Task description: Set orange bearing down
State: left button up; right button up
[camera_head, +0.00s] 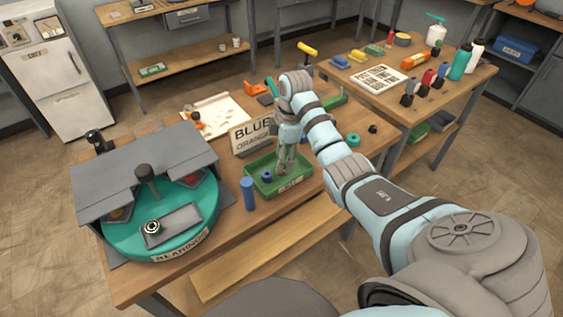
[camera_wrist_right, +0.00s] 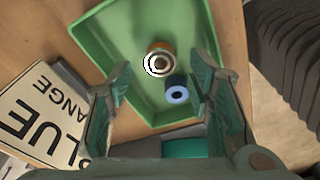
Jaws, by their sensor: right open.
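The orange bearing (camera_wrist_right: 158,61), an orange ring with a metal face, lies in the green tray (camera_wrist_right: 125,40). A blue part (camera_wrist_right: 177,95) with a hollow end is beside it in the tray. My right gripper (camera_wrist_right: 158,66) is open, with its fingers spread to either side of the bearing and apart from it. In the head view the right gripper (camera_head: 286,164) points down into the green tray (camera_head: 263,188), and the blue part (camera_head: 267,176) shows left of it. The orange bearing is hidden there behind the gripper. My left gripper is out of view.
A blue cylinder (camera_head: 248,194) stands left of the tray. A teal turntable (camera_head: 122,238) with a grey cover (camera_head: 125,175) carries another bearing (camera_head: 152,227). A "BLUE ORANGE" sign (camera_head: 252,136) stands behind the tray. A second table (camera_head: 452,92) with bottles is at the right.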

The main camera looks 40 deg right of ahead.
notch_tip(320, 180, up, 9)
jog(key=d+p, duration=0.1)
jog(key=p, duration=0.5)
jog(key=shift+s+r, duration=0.2)
jog(key=shift+s, duration=0.1)
